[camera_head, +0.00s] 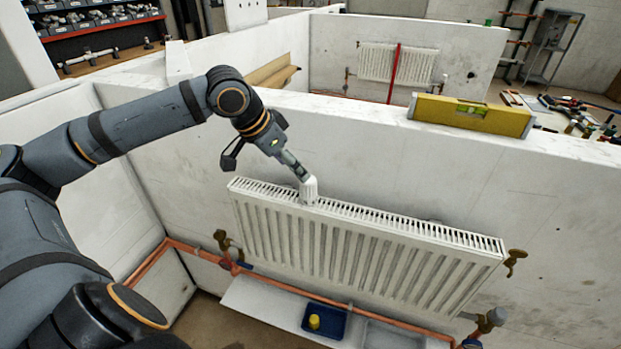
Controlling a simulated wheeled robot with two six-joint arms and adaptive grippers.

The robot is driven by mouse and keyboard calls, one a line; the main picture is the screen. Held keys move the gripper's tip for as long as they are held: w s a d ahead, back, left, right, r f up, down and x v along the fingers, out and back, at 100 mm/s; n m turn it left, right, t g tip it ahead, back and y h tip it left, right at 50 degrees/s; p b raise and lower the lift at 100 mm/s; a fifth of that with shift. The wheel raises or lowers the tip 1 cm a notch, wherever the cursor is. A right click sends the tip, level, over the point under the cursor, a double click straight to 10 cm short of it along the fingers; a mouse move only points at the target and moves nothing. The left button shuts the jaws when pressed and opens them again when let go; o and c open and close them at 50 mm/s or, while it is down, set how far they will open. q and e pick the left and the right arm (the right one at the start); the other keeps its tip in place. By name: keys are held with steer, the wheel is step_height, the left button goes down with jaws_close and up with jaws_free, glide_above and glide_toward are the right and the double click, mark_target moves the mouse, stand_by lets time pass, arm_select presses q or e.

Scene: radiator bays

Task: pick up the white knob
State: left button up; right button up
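The white knob (309,191) is a small ribbed cylinder at the top edge of the white radiator (370,243), left of its middle. My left gripper (302,174) reaches down from the upper left, and its tip meets the top of the knob. The view is nearly edge-on and small, so I cannot tell whether the fingers are closed around the knob or only beside it. I also cannot tell whether the knob rests on the radiator grille or is just above it. My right gripper is not in view.
A yellow spirit level (471,115) lies on the wall top behind the radiator. Copper pipes (300,291) run below. A blue tray (326,322) with a yellow piece (314,321) sits on a white shelf (262,303). Brass valves (514,262) stick out at the radiator's ends.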

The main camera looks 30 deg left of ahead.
mark_target(308, 185)
arm_select(q)
steer(key=w+f+p, duration=0.1)
steer(key=w+d+f+p, duration=0.1)
steer(key=w+f+p, duration=0.1)
steer(key=shift+w+d+p, duration=0.15)
steer(key=shift+d+p, duration=0.2)
steer(key=shift+p, duration=0.05)
steer(key=shift+a+f, duration=0.1)
steer(key=shift+f, duration=0.1)
steer(key=shift+s+f+p, duration=0.25)
steer(key=shift+s+p, duration=0.25)
steer(key=shift+p, duration=0.05)
steer(key=x, duration=0.1)
steer(key=p+x, duration=0.1)
steer(key=x, duration=0.2)
steer(key=shift+w+a+r+p, duration=0.1)
steer(key=shift+w+a+p, duration=0.05)
steer(key=shift+a+p, duration=0.15)
steer(key=shift+f, duration=0.45)
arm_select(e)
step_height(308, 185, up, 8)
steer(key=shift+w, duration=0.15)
